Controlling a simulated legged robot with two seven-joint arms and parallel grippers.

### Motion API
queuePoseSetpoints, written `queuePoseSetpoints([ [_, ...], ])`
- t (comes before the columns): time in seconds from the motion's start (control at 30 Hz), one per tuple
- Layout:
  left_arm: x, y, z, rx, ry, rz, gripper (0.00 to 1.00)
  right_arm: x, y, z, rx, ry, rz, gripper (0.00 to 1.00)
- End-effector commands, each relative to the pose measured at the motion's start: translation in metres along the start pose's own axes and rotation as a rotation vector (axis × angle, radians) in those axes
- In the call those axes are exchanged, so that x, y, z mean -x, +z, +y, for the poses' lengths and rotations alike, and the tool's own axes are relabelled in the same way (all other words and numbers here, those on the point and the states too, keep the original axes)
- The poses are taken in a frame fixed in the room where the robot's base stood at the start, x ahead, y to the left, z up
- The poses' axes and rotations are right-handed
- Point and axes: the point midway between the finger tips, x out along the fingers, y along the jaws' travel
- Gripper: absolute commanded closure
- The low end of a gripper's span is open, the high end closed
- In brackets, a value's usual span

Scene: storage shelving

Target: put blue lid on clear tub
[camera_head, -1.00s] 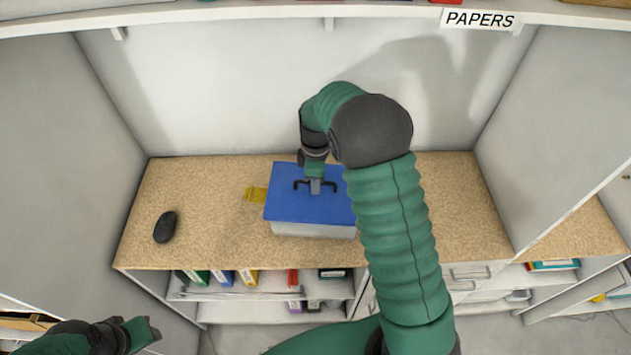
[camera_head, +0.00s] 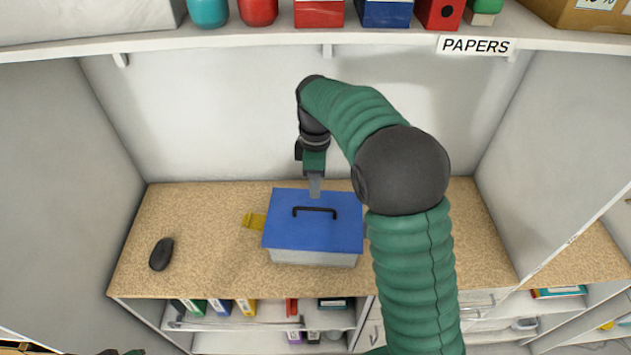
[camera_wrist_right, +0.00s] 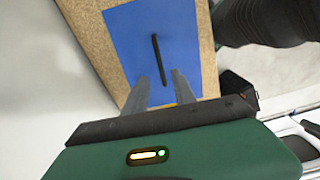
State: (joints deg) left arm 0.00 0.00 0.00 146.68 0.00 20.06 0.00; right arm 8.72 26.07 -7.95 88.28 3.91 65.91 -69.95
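The blue lid (camera_head: 315,232) with a black bar handle (camera_head: 314,211) lies on top of the clear tub (camera_head: 312,258) on the cork-coloured worktop. The tub's pale front wall shows below the lid's front edge. My right gripper (camera_head: 315,192) is above the lid near its back edge, clear of the handle. In the right wrist view the lid (camera_wrist_right: 165,45) and handle (camera_wrist_right: 159,60) lie beyond the two fingers (camera_wrist_right: 160,88), which are apart with nothing between them. Only a tip of my left gripper (camera_head: 122,352) shows at the bottom edge.
A yellow item (camera_head: 253,221) lies on the worktop beside the tub's left side. A black mouse (camera_head: 161,254) is farther left. Worktop is bare between them. A shelf (camera_head: 250,40) with jars and boxes runs above, bearing a PAPERS label (camera_head: 475,46). Side panels bound the worktop.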

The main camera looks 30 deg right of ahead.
Motion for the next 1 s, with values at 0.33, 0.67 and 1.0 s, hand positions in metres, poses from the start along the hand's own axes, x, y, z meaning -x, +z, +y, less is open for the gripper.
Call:
queuePoseSetpoints([
  [0.33, -0.001, 0.000, 0.000, 0.000, 0.000, 0.000, 0.64, -0.039, -0.013, -0.088, -0.426, 0.073, 0.074, 0.68],
  [0.67, -0.001, 0.000, 0.000, 0.000, 0.000, 0.000, 0.64, -0.091, 0.004, -0.197, -0.904, 0.109, 0.215, 0.68],
  [1.0, -0.024, 0.005, 0.000, 0.000, 0.000, 0.001, 0.64, -0.117, 0.004, -0.197, -0.913, 0.107, 0.215, 0.68],
])
